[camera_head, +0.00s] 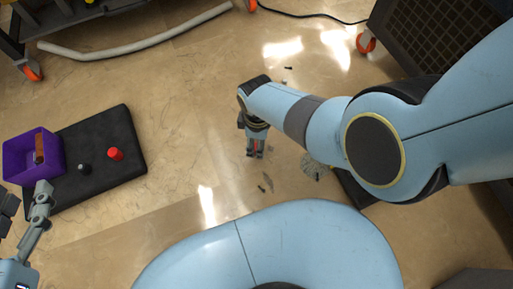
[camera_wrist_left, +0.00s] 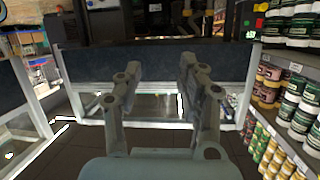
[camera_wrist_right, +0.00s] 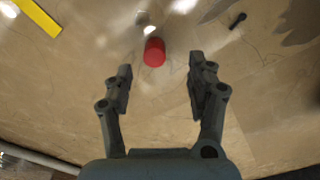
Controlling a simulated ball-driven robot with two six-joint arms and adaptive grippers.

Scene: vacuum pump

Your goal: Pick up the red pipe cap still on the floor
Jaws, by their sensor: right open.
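A red pipe cap (camera_wrist_right: 154,52) is on the floor in the right wrist view, just beyond and between the fingertips. My right gripper (camera_wrist_right: 160,78) is open around empty space, its fingers not touching the cap. In the head view my right gripper (camera_head: 256,153) points down over the floor, and only a bit of red shows between its fingers. Another red cap (camera_head: 115,154) is on the black mat (camera_head: 122,125) at left. My left gripper (camera_wrist_left: 157,80) is open and empty; in the head view it is by the purple bin (camera_head: 18,160).
A dark knobbed part (camera_head: 84,169) is on the mat, and a brown object (camera_head: 39,148) is in the bin. Small dark bolts (camera_head: 261,188) and a grey debris patch (camera_head: 312,167) lie near the right gripper. A white hose (camera_head: 130,46) lies along the back.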

